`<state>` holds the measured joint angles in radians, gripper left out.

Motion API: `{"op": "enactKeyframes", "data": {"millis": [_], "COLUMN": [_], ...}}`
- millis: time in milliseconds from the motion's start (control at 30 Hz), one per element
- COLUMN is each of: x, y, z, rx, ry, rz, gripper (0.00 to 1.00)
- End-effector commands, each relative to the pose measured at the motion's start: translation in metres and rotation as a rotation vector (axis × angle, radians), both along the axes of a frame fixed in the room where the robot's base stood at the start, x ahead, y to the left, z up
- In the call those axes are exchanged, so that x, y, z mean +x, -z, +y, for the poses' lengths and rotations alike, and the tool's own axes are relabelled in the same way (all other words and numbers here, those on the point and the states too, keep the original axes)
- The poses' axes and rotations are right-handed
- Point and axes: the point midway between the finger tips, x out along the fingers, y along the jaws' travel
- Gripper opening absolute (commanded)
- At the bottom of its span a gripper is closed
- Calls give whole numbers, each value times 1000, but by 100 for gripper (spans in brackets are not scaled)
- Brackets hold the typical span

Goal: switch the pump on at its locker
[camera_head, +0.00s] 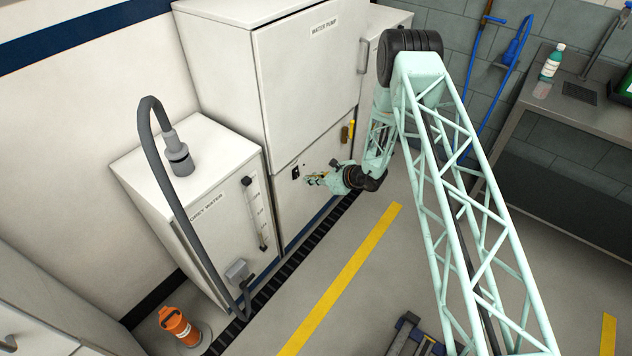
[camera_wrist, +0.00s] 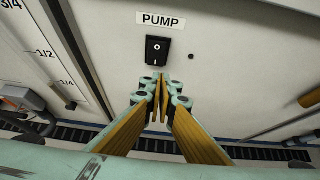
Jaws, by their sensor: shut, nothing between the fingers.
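The white locker labelled WATER PUMP (camera_head: 305,75) stands against the wall. On its lower front is a black rocker switch (camera_head: 295,172), also in the wrist view (camera_wrist: 157,50), marked O above and I below. I cannot tell which side is pressed in. A PUMP label (camera_wrist: 167,19) is above it, and a small dark round spot (camera_wrist: 191,57) is to its right. My gripper (camera_head: 309,179) is shut and empty at the locker front. In the wrist view its fingertips (camera_wrist: 161,82) are just below the switch; whether they touch the panel is unclear.
The grey water tank (camera_head: 205,235) with a level gauge and grey hose stands left of the locker. A yellow handle (camera_head: 351,130) is to the right. A drain grating (camera_head: 290,255) runs along the floor. An orange item (camera_head: 180,325) stands lower left; a counter (camera_head: 560,115) is at right.

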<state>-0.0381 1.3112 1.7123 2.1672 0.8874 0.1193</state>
Motion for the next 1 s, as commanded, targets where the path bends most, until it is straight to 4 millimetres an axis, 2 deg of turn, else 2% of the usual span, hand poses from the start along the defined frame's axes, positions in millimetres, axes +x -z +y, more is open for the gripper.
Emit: {"op": "enactKeyframes", "data": {"millis": [100, 400, 800, 1000], "x": [7, 16, 16, 21], "y": [2, 3, 3, 6], "z": [10, 21, 21, 8], "rx": [0, 0, 1, 15], "ry": [-1, 0, 1, 17], "rz": [-1, 0, 0, -11], "gripper": [0, 0, 0, 0]}}
